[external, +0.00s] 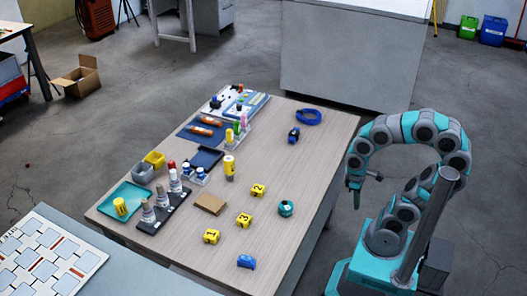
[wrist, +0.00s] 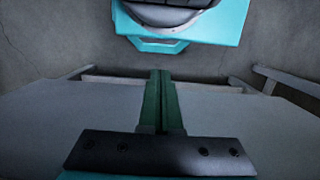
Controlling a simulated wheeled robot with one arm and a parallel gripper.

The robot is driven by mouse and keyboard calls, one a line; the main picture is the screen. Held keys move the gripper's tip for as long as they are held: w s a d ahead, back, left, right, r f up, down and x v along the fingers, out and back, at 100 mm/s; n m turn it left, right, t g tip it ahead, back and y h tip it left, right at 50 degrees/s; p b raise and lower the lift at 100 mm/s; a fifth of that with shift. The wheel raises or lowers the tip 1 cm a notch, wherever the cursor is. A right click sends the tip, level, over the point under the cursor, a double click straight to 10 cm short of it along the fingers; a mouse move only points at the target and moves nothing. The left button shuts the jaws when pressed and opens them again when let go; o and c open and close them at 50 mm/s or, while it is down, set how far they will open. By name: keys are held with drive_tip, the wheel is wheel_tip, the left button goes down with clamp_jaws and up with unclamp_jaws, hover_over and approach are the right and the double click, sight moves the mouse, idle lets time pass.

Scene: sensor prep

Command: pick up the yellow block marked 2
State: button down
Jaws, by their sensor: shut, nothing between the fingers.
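Three yellow blocks with dark marks stand on the wooden table (external: 300,172): a far one (external: 258,190), a middle one (external: 244,220) and a near one (external: 211,236). The far block's mark looks like a 2, but the marks are too small to read surely. My gripper (external: 356,203) hangs off the table's right side, well apart from the blocks, pointing down. In the wrist view its green fingers (wrist: 160,75) are together with nothing between them. No block shows in the wrist view.
A teal round item (external: 285,208) and a blue item (external: 246,261) lie near the blocks. Bottles, trays and markers crowd the table's left and back. The right part is mostly clear.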

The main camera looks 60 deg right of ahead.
idle(0.4)
drive_tip(key=shift+c, duration=1.4)
unclamp_jaws()
